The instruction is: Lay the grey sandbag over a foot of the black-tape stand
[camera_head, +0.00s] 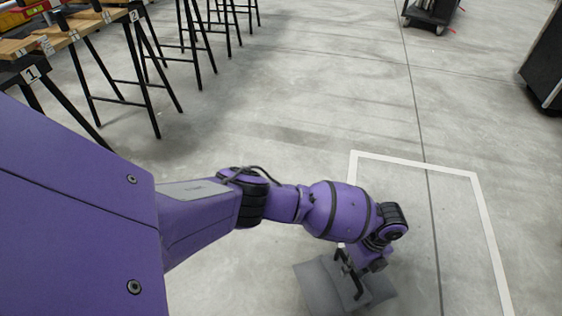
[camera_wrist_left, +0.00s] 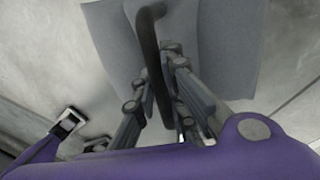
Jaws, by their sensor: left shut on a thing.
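The grey sandbag (camera_head: 315,284) hangs below my left gripper (camera_head: 352,272), near the bottom of the head view. My left gripper is shut on the sandbag's dark handle strap. In the left wrist view the sandbag (camera_wrist_left: 225,50) fills the top middle, its two halves spread to either side of the strap, and the left gripper's fingers (camera_wrist_left: 160,85) close around that strap. I cannot tell how high the sandbag is above the floor. I do not see a stand marked with black tape in either view. My right gripper is in neither view.
White tape (camera_head: 415,162) marks an outline on the grey concrete floor around the sandbag's right. Black trestles with wooden tops (camera_head: 95,22) and number tags stand at the upper left. A dark cart (camera_head: 430,12) is at the top, another dark case (camera_head: 545,65) at the right. The middle floor is clear.

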